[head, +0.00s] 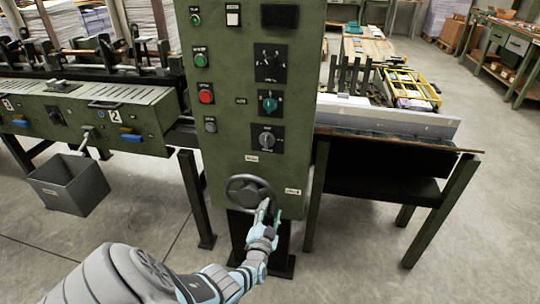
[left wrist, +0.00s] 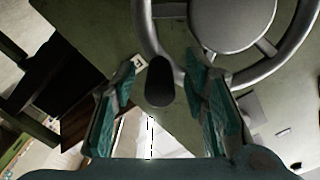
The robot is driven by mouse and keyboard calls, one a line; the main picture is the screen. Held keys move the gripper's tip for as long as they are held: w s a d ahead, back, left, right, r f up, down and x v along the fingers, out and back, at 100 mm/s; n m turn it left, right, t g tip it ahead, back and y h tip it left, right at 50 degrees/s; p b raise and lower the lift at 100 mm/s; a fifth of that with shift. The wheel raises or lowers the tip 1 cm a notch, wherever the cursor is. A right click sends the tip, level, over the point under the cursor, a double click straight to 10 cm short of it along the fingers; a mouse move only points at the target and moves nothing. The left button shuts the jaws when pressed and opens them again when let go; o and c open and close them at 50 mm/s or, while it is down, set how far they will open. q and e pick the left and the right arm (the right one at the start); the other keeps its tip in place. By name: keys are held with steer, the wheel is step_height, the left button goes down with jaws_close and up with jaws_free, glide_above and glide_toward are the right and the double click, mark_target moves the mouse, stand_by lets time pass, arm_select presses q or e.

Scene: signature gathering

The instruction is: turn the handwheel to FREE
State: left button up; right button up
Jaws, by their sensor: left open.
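The grey handwheel (head: 243,192) is mounted low on the front of the green control cabinet. Its hub and spokes fill the top of the left wrist view (left wrist: 232,18). A black crank knob (left wrist: 159,84) stands out from the wheel's rim. My left gripper (head: 264,213) is at the wheel's lower right. In the left wrist view my left gripper (left wrist: 160,77) is open, with its teal fingers on either side of the knob and gaps visible. Two small labels (head: 252,158) (head: 293,191) sit above and right of the wheel; their text is too small to read surely. My right gripper is not in view.
The green cabinet (head: 222,150) carries buttons and dials above the wheel. A dark table (head: 400,150) stands close on the right. The concrete floor in front is clear.

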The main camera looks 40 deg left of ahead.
arm_select(q)
steer(key=v, duration=1.2)
